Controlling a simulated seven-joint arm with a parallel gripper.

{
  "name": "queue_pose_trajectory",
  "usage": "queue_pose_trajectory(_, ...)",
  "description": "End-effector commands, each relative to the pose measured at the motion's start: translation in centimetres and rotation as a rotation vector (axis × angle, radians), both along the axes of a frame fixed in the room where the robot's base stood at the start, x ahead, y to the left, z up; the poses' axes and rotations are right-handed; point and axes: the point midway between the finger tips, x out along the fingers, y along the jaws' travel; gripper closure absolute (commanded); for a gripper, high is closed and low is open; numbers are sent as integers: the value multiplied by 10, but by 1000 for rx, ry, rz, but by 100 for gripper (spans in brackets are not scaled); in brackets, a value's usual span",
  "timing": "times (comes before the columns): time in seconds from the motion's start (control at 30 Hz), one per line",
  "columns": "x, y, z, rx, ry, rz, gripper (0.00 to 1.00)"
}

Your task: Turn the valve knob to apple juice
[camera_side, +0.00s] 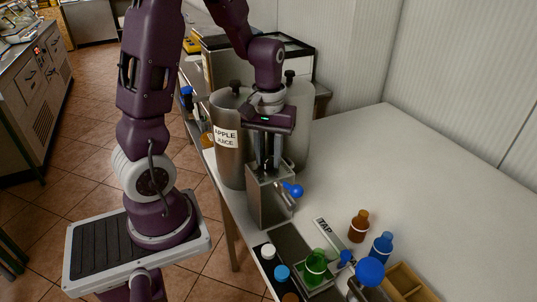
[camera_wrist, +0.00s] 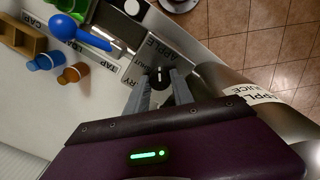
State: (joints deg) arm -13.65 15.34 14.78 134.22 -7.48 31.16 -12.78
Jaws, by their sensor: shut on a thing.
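The black valve knob (camera_wrist: 160,75) sits on top of a metal valve box (camera_side: 270,205). A white mark shows on the knob; I cannot tell exactly which label it points at. Around the knob, the box top has an "APPLE" label (camera_wrist: 158,48), a partly readable "SHUT" label and one ending in "RY" (camera_wrist: 128,83). My gripper (camera_side: 266,167) points down over the box. Its fingers, also in the wrist view (camera_wrist: 160,88), are shut on the knob from both sides. In the side view the fingers mostly hide the knob. The steel "APPLE JUICE" container (camera_side: 228,165) stands behind the box.
A second steel container (camera_side: 300,125) stands behind my gripper. A blue-ended tap lever (camera_side: 292,190) sticks out of the box front. Brown (camera_side: 359,226) and blue (camera_side: 381,247) bottles, a green vessel (camera_side: 316,268) and a wooden holder (camera_side: 405,283) stand nearby. The counter's right side is clear.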

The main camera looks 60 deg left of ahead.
Motion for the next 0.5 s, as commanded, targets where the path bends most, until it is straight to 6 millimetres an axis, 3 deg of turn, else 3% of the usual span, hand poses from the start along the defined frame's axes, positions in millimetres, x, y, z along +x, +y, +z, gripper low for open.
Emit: queue_pose_trajectory(0.5,1,0,1,0,-3,-103,100)
